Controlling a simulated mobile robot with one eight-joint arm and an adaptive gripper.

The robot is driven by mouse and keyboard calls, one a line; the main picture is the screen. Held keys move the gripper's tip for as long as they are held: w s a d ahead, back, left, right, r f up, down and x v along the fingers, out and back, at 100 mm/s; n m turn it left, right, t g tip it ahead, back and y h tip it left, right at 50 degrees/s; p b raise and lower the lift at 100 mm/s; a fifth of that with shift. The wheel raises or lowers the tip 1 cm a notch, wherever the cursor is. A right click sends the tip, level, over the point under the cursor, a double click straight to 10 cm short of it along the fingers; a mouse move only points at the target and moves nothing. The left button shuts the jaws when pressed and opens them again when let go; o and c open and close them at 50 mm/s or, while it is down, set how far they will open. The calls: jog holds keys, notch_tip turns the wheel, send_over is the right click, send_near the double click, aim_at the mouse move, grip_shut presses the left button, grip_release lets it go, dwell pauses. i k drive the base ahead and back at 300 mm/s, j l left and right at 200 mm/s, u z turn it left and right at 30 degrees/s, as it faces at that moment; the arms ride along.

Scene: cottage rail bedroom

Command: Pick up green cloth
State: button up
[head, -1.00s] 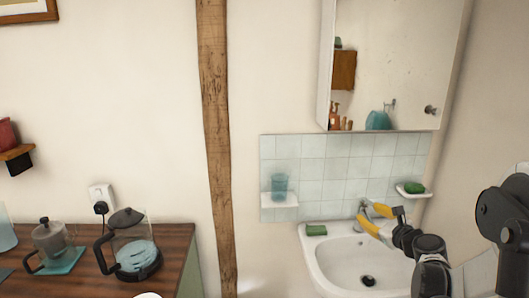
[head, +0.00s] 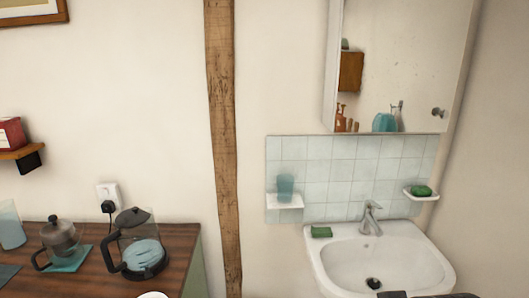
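A small folded green cloth (head: 321,232) lies flat on the back left rim of the white sink (head: 322,268). Another small green item (head: 421,190) sits on the white wall dish at the right; I cannot tell whether it is soap or cloth. My gripper's yellow fingers are not in view. Only dark parts, probably of my arm, show at the bottom edge in front of the sink.
A chrome tap (head: 370,220) stands at the back of the sink, right of the cloth. A blue cup (head: 285,188) stands on a wall shelf above left. A mirror cabinet (head: 400,70) hangs above. A wooden counter (head: 185,240) with a kettle (head: 137,250) is at the left.

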aim_at(316, 231)
jog(key=i+l+u, duration=0.15)
jog(key=i+l, duration=0.15)
jog(key=i+l+u, duration=0.35)
jog(key=i+l, duration=0.2)
jog(key=l, duration=0.3)
jog(key=i+l+u, duration=0.15)
jog(key=l, duration=0.3)
jog(key=i, duration=0.1)
